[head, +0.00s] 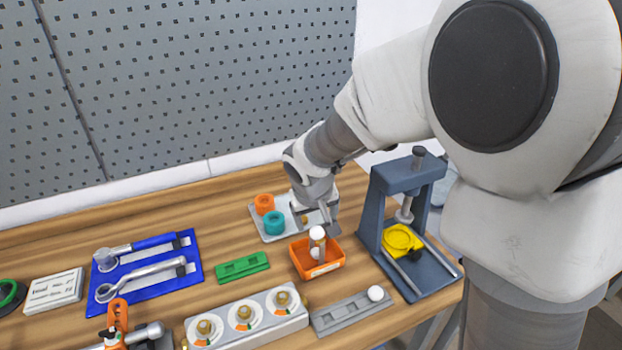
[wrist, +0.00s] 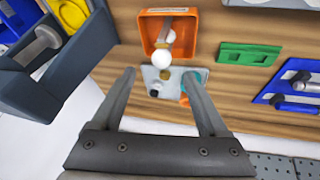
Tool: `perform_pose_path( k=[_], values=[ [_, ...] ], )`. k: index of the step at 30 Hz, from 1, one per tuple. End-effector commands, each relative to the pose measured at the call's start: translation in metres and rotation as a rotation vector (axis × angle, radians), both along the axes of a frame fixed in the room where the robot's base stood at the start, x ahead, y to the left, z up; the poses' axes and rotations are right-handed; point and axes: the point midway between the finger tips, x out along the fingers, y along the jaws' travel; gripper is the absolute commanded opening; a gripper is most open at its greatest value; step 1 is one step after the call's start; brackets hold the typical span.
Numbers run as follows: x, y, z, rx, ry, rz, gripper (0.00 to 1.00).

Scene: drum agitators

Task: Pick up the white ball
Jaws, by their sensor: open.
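A white ball (head: 376,293) rests on the right end of a grey slotted plate near the table's front. Another white, round-topped piece (head: 317,233) stands up in the small orange tray (head: 334,266). In the wrist view, the tray (wrist: 150,28) holds white round shapes, the nearest one (wrist: 161,57) beside a brownish shaft; I cannot tell if they are one piece. My gripper (head: 313,211) is open and empty, above and behind the tray. In the wrist view, its two fingers (wrist: 159,73) are apart, with the nearest white shape just beyond their tips.
A dark blue press (head: 372,213) with a yellow disc stands close on the right. Behind the tray is a light plate (head: 255,222) with orange and teal rings. A green block (head: 242,267) lies left, and a dial box (head: 268,322) front left.

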Motion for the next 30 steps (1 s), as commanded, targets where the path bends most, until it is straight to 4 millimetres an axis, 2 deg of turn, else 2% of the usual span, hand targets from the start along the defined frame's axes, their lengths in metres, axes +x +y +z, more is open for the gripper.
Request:
perform_pose_path(
  k=[3,11,21,30],
  values=[
    [0.006,-0.001,-0.016,-0.001,0.002,0.001,0.77],
    [0.013,-0.002,-0.029,-0.001,0.001,0.002,0.77],
    [0.028,-0.003,-0.067,0.000,0.001,0.000,0.77],
    [0.030,-0.003,-0.070,0.000,-0.001,0.001,0.77]
  ],
)
